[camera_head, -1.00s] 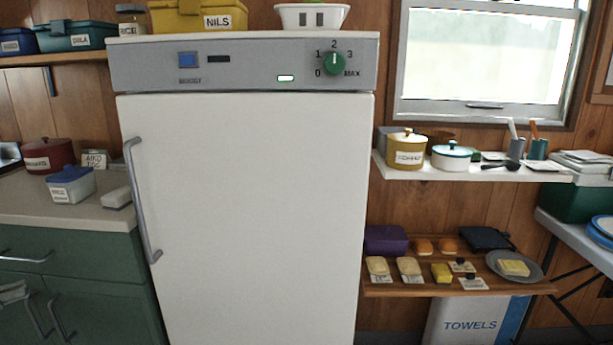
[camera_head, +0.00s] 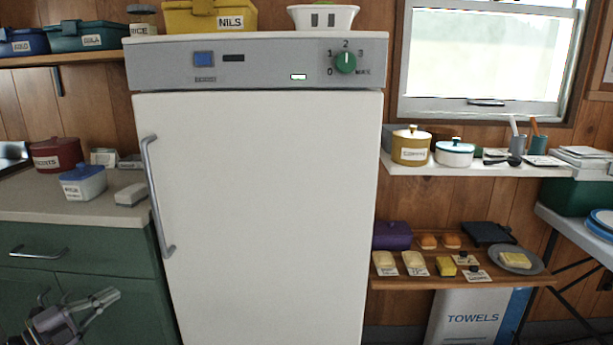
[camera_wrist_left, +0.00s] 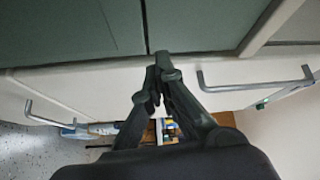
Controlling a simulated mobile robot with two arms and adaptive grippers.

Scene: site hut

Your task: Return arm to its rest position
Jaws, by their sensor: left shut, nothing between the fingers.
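My left gripper (camera_head: 92,304) shows at the lower left of the head view, in front of the green cabinet (camera_head: 75,240). Its fingers are closed together with nothing between them. In the left wrist view the dark fingers (camera_wrist_left: 156,78) meet near the middle, with green cabinet fronts (camera_wrist_left: 75,30) behind at the top. My right gripper is in neither view.
A white fridge (camera_head: 265,210) with a long handle (camera_head: 157,197) stands beside the cabinet. The counter (camera_head: 45,198) holds a red pot (camera_head: 56,154) and a blue-lidded box (camera_head: 83,183). A wooden shelf (camera_head: 400,283) with food is at the right.

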